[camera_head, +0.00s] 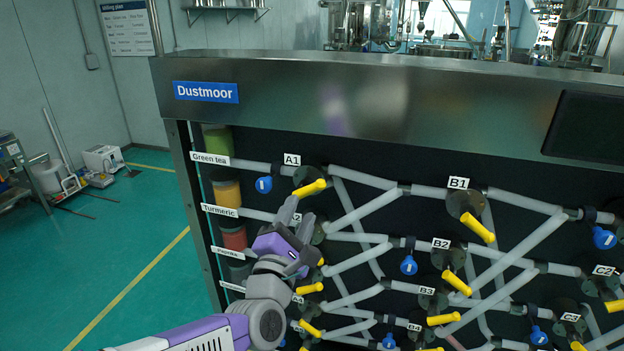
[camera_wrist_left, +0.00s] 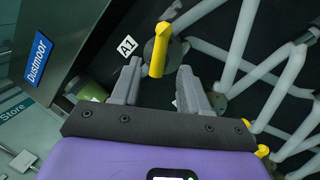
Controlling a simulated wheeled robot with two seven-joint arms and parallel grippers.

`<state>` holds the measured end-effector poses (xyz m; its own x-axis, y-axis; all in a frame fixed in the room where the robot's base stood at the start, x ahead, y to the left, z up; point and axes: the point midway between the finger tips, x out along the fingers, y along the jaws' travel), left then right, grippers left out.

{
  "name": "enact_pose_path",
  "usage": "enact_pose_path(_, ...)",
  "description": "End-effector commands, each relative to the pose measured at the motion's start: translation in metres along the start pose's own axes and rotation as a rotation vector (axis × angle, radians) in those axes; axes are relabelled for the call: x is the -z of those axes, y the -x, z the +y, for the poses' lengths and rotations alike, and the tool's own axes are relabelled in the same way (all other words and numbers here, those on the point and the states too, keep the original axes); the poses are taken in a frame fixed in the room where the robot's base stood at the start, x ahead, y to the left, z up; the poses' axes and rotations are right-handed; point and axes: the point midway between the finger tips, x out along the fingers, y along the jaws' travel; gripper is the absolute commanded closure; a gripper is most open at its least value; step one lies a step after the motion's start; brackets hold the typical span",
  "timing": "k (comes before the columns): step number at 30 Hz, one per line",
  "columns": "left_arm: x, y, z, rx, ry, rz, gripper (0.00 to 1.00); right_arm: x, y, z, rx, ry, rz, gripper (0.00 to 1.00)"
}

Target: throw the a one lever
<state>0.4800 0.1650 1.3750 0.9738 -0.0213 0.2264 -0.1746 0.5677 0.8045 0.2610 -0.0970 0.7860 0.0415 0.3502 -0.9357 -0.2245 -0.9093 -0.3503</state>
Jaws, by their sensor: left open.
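The A1 lever (camera_head: 310,187) is a yellow handle on a dark round hub, just below and right of the A1 label (camera_head: 292,159). It slants slightly, with its left end lower than its right. My left gripper (camera_head: 291,208) is just below the lever in the head view. In the left wrist view the A1 lever (camera_wrist_left: 157,52) lies ahead of and between the two grey fingers of my open gripper (camera_wrist_left: 157,84). The fingers appear apart from it; exact depth is hard to tell. My right gripper is not in view.
Other yellow levers surround it, including the B1 lever (camera_head: 478,228) and the B2 lever (camera_head: 457,282). Pale pipes cross the dark panel, with blue tags (camera_head: 264,184) hanging from them. A steel header (camera_head: 400,100) runs above. Open green floor (camera_head: 130,240) lies at left.

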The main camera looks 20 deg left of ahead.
Motion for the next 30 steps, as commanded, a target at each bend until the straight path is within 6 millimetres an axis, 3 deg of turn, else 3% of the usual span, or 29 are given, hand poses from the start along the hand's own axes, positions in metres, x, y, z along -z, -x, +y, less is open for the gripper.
enact_pose_path(15,-0.001,-0.067,0.001,-0.001,0.004,-0.001,0.55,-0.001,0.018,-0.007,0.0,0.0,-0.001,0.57)
enact_pose_path(26,0.0,-0.073,0.0,-0.001,0.003,-0.001,0.55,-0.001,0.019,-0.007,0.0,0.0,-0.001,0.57)
enact_pose_path(30,0.0,-0.072,0.0,-0.001,0.003,-0.001,0.75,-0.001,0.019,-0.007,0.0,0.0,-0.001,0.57)
